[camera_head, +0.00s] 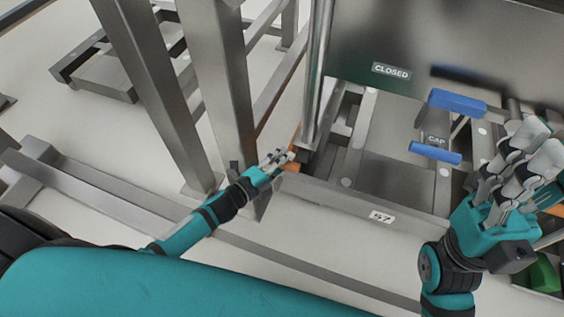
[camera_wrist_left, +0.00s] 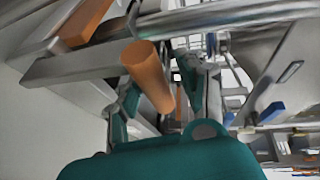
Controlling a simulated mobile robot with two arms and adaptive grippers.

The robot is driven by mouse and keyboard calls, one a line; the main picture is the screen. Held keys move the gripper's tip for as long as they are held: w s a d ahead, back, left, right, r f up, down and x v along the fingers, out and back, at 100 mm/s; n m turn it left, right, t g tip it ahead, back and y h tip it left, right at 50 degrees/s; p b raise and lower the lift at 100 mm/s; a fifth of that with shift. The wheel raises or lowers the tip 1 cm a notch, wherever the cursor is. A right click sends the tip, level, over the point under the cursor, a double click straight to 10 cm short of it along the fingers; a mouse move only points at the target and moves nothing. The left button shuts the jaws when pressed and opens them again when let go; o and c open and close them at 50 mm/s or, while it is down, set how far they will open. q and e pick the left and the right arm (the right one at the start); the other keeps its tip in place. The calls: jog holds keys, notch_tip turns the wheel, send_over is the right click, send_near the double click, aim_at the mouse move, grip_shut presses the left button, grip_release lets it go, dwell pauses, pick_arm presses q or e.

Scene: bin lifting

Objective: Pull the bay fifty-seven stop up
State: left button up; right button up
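An orange stop handle (camera_wrist_left: 148,78) stands between the two fingers of my left gripper (camera_wrist_left: 168,95) in the left wrist view, with a gap showing toward the right finger. In the head view, a small orange part (camera_head: 292,167) shows beside my left gripper (camera_head: 280,160), at the left end of the bay's front rail. The fingers hide much of it. A "57" label (camera_head: 382,217) is on that rail. My right gripper (camera_head: 512,160) is raised at the right, its fingers apart and seemingly empty.
Steel posts (camera_head: 222,85) stand just left of my left gripper. A grey panel marked CLOSED (camera_head: 391,71) is at the back. Blue handles (camera_head: 457,102) lie near my right gripper, with a green part (camera_head: 541,273) at lower right.

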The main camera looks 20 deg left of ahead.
pick_arm(q)
jog(key=shift+o, duration=0.5)
jog(key=shift+f, duration=0.1)
jog(key=shift+s+a, duration=0.15)
jog(key=shift+s, duration=0.2)
jog(key=v, duration=1.1)
jog(key=shift+s+r, duration=0.1)
jog(key=shift+r, duration=0.15)
